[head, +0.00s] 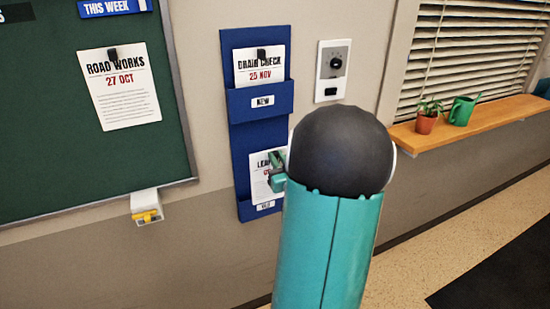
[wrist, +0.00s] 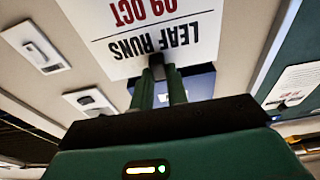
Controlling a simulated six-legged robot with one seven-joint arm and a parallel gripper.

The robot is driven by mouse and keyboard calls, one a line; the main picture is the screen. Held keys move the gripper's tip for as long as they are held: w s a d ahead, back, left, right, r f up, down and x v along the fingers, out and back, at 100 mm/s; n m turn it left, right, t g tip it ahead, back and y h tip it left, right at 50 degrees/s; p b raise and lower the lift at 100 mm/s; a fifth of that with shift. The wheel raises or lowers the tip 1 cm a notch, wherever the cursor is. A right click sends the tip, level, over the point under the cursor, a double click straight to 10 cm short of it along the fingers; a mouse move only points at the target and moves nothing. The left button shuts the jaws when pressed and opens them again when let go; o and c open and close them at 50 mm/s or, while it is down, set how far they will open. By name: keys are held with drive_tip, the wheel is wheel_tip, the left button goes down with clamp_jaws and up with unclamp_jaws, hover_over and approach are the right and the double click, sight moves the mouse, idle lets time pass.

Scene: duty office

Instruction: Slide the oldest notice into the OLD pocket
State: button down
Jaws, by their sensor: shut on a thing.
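My gripper (head: 278,176) is shut on the LEAF RUNS notice (head: 262,168), a white sheet dated 09 OCT. The notice also shows upside down in the wrist view (wrist: 150,25), with a black clip between my fingertips (wrist: 158,72). In the head view the sheet is upright before the lower part of the blue wall holder (head: 241,165). Its lower edge is at the lower pocket (head: 247,212), whose label is partly hidden. I cannot tell whether that edge is inside or in front. My arm hides the right side.
The NEW pocket (head: 240,103) above holds the DRAIN CHECK notice (head: 258,62), 25 NOV. The ROAD WORKS notice (head: 125,95), 27 OCT, hangs on the green board (head: 45,140).

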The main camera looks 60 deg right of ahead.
drive_tip(key=shift+f+x, duration=0.15)
drive_tip(key=shift+x, duration=1.1)
drive_tip(key=shift+f+x, duration=0.2)
drive_tip(key=shift+x, duration=1.1)
drive_tip(key=shift+f+x, duration=0.15)
drive_tip(key=shift+x, duration=1.1)
drive_tip(key=shift+w+a, duration=0.1)
drive_tip(key=shift+a, duration=0.05)
drive_tip(key=shift+f, duration=0.15)
wheel_tip(320, 180, down, 11)
idle(0.3)
idle(0.4)
